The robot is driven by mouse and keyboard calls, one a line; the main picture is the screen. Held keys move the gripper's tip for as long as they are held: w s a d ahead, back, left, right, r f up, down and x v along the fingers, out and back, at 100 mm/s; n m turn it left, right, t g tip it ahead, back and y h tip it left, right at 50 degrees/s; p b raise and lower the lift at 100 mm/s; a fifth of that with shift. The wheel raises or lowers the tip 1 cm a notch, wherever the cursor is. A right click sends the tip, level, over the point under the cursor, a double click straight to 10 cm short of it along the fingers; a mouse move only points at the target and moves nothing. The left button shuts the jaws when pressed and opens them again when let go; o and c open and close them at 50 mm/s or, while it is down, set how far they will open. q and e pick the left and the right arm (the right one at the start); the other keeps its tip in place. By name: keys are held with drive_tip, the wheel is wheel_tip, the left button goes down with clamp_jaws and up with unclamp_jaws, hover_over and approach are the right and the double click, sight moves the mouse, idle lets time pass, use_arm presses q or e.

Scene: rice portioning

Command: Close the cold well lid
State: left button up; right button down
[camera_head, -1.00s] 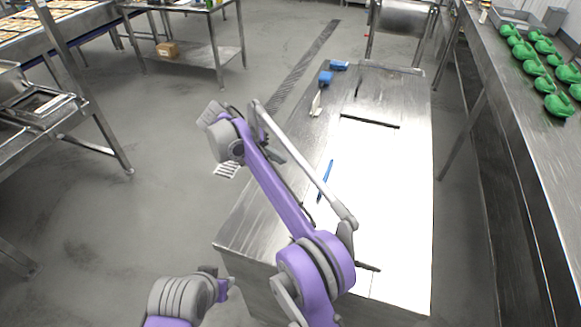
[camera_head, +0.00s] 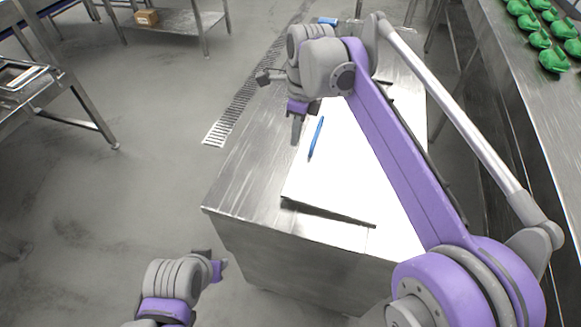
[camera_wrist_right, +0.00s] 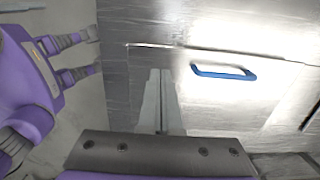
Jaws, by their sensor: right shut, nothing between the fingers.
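The cold well lid (camera_head: 345,175) is a bright, flat metal panel in the top of the steel counter, with a blue bar handle (camera_head: 316,138) on it. The handle also shows in the right wrist view (camera_wrist_right: 223,72). My right gripper (camera_head: 296,138) is shut and empty, pointing down just left of the handle. In the right wrist view its fingertips (camera_wrist_right: 160,82) are apart from the handle. My left gripper (camera_head: 220,263) hangs at the counter's near left, with its fingers apart in the right wrist view. My right arm hides the lid's far part.
A dark slot (camera_head: 328,212) runs along the panel's near edge. A blue item (camera_head: 328,20) shows at the counter's far end. A side counter with green items (camera_head: 553,60) stands at right. Open floor (camera_head: 120,200) lies to the left.

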sight(289, 174)
drive_tip(key=f, duration=0.4)
drive_tip(key=a+f, duration=0.1)
drive_tip(key=f, duration=0.7)
drive_tip(key=shift+w+a+f+b, duration=0.15)
drive_tip(key=shift+w+f+b, duration=0.05)
drive_tip(key=shift+f+b, duration=0.2)
